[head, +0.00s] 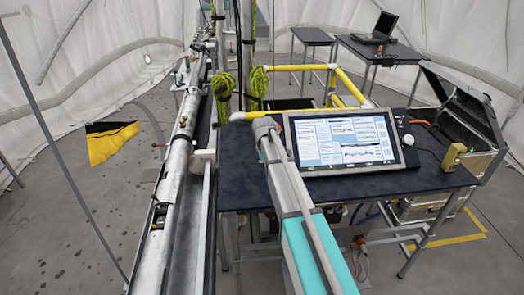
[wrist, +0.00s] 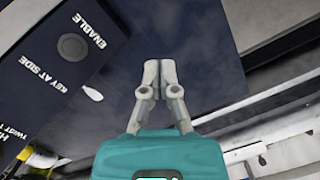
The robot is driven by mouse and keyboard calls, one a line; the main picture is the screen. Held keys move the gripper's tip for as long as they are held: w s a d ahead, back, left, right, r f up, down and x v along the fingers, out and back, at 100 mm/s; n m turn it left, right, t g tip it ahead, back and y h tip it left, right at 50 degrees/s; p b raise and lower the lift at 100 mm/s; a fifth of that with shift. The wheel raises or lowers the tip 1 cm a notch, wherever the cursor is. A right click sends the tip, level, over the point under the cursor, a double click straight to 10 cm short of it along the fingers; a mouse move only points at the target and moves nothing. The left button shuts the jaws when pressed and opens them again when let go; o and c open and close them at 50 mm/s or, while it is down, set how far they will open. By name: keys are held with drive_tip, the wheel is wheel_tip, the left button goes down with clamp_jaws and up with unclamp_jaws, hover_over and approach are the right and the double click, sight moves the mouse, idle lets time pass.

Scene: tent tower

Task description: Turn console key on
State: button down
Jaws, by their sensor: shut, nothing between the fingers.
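In the wrist view a dark console panel (wrist: 50,50) fills the upper left, lettered "ENABLE" and "KEY AT SIDE". In the head view the console screen (head: 342,138) is lit and tilted on the table. I cannot make out my gripper there.
The dark-topped table (head: 236,172) bears the console. A tan block-like device (head: 453,156) stands right of the screen, beside an open case (head: 458,108). Yellow framing (head: 300,68) rises behind. A long metal tube (head: 179,160) runs along the left.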

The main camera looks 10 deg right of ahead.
sight(262, 162)
drive_tip(key=w+r+n+y+p, duration=0.1)
drive_tip(key=w+r+n+p, duration=0.5)
drive_tip(key=w, duration=0.9)
wheel_tip(262, 162, up, 2)
drive_tip(key=shift+r+p, duration=0.2)
drive_tip(key=shift+p, duration=0.35)
drive_tip(key=shift+w+f, duration=0.1)
drive_tip(key=f+b, duration=0.4)
drive_tip(key=s+f+b, duration=0.1)
drive_tip(key=f+b, duration=0.8)
drive_tip(key=b, duration=0.1)
drive_tip(key=shift+s+f, duration=0.3)
drive_tip(key=shift+f, duration=0.05)
drive_tip(key=shift+f, duration=0.1)
